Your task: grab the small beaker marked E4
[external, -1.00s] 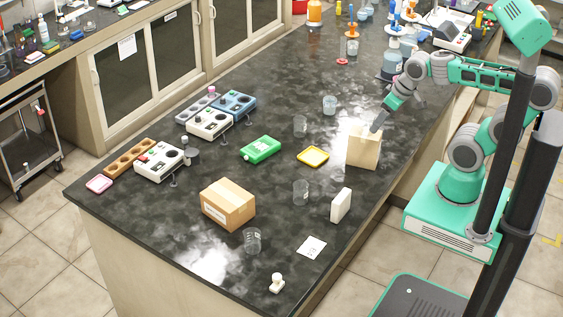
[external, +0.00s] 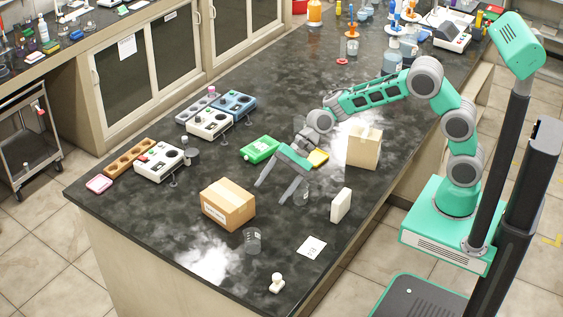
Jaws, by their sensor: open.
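Several small clear beakers stand on the dark bench, and their marks are too small to read, so I cannot tell which is E4. One beaker (external: 252,241) stands in front of the cardboard box, near the front edge. Another beaker (external: 304,197) stands right of the box, partly hidden behind a finger of my gripper. My gripper (external: 272,193) is open and empty, its fingers pointing down-left above the middle of the bench, between the box and this beaker. I cannot tell its height. The two beakers farther back are hidden by my arm.
A cardboard box (external: 228,205) lies to the left of my gripper, and a white upright block (external: 341,205) to the right. The front left of the bench is clear.

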